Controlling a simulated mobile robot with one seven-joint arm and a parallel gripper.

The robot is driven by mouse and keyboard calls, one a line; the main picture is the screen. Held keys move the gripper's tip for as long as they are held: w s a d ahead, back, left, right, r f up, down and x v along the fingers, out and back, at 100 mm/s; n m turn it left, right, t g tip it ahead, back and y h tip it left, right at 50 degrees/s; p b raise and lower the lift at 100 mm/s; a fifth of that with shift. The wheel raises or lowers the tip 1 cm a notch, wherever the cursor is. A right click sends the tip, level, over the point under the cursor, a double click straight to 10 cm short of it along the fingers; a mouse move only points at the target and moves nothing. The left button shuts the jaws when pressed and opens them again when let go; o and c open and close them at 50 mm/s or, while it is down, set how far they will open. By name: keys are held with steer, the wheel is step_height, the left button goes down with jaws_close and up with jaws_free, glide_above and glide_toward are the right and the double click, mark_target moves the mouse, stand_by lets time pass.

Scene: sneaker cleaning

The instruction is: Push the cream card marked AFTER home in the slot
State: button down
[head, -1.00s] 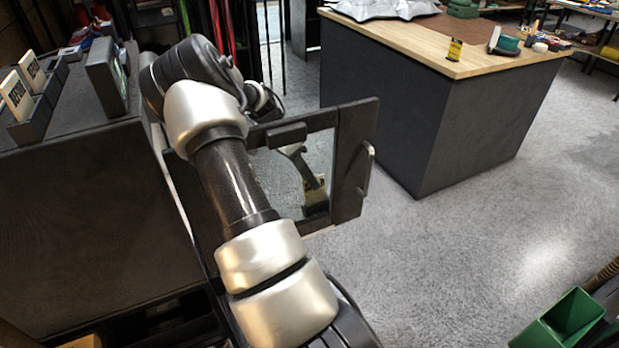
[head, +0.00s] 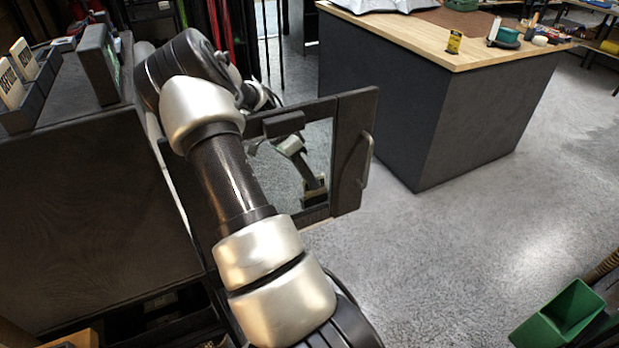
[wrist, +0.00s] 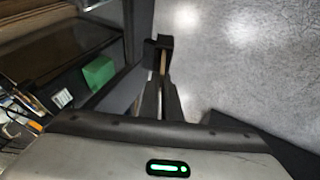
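Two cream cards stand in dark holders on the cabinet top at the far left of the head view. The front card (head: 10,82) has lettering that seems to read BEFORE. The card behind it (head: 25,60) has lettering too small to read surely, perhaps AFTER. Both stick up out of their holders (head: 48,75). My gripper (wrist: 162,62) shows in the wrist view over the grey floor, well away from the cards. Its dark fingers look close together, with a thin tan strip between the tips that I cannot identify. In the head view my arm covers most of the wrist.
A dark framed door (head: 355,150) with a clear pane stands beside my arm. A dark upright screen (head: 100,62) is right of the cards. A wood-topped bench (head: 430,35) is behind. A green bin (head: 565,315) is at lower right. Open floor lies between.

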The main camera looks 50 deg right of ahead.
steer(key=c, duration=1.9)
jaws_free()
steer(key=p+v, duration=0.2)
steer(key=v, duration=1.5)
steer(key=shift+r, duration=0.15)
steer(key=shift+w+a, duration=0.1)
